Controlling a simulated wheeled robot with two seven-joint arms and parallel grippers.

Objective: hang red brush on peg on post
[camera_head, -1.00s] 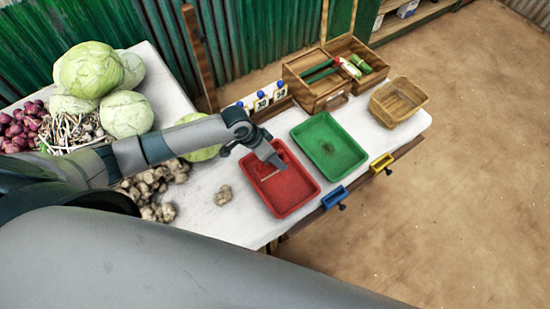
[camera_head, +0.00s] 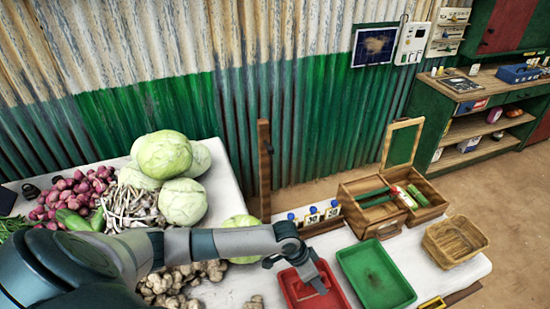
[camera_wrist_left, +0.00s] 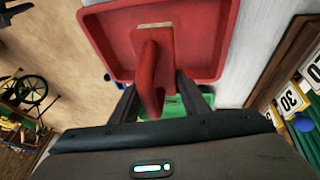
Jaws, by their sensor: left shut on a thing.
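The red brush (camera_wrist_left: 151,80) shows in the left wrist view, with a red handle and a pale wooden part near the red tray (camera_wrist_left: 215,40). My left gripper (camera_wrist_left: 158,88) is shut on the handle. In the head view my left gripper (camera_head: 318,284) is over the red tray (camera_head: 337,297); the brush is mostly hidden there. The wooden post (camera_head: 264,172) stands upright behind the table, left of the number cards, with a small peg (camera_head: 269,148) on its side. The gripper is well in front of the post and to its right. My right gripper is not in view.
A green tray (camera_head: 376,275), a wicker basket (camera_head: 455,240) and an open wooden box (camera_head: 395,228) are to the right. Number cards (camera_head: 313,216) stand between post and box. Cabbages (camera_head: 174,155) and other vegetables fill the table's left. A corrugated wall (camera_head: 310,120) is behind.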

